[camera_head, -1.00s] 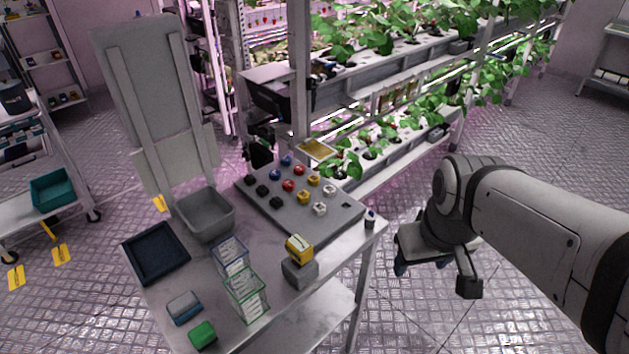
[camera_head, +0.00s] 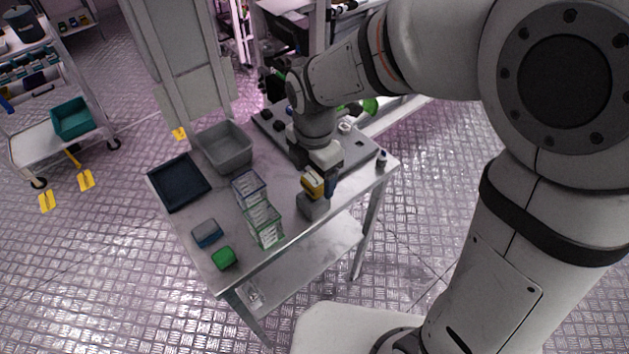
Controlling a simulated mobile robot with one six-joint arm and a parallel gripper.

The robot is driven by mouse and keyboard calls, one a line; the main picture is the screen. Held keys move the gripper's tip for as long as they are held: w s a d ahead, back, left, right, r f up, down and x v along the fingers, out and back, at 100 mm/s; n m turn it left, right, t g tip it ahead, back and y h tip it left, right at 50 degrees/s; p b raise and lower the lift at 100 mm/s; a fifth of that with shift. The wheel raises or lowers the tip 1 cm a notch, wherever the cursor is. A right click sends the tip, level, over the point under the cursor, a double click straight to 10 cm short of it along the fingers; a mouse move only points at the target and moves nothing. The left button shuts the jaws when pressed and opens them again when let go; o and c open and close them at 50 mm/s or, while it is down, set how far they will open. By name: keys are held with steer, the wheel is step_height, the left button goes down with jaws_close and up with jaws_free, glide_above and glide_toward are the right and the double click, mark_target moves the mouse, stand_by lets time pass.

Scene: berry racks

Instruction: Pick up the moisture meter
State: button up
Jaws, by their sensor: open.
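The moisture meter (camera_head: 312,186) appears to be the small yellow device with a pale face. It sits upright on a grey block (camera_head: 313,207) near the front right edge of the metal table. My gripper (camera_head: 323,182) points down right at the meter, with its fingers open. One dark blue fingertip shows just right of the meter. The other finger is hidden, so I cannot tell whether the fingers straddle the meter or touch it.
The table (camera_head: 285,215) also holds clear boxes (camera_head: 262,225), a grey bin (camera_head: 223,148), a dark tray (camera_head: 179,182), a blue-grey block (camera_head: 207,233) and a green block (camera_head: 223,258). A small bottle (camera_head: 381,160) stands at the right corner. My arm covers much of the knob panel (camera_head: 362,150).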

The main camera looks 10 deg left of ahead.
steer(key=f, duration=0.4)
steer(key=f+p, duration=0.1)
steer(key=shift+w+a+f, duration=0.15)
steer(key=shift+w+f, duration=0.2)
steer(key=shift+f, duration=0.05)
steer(key=shift+c, duration=0.2)
steer(key=c, duration=1.1)
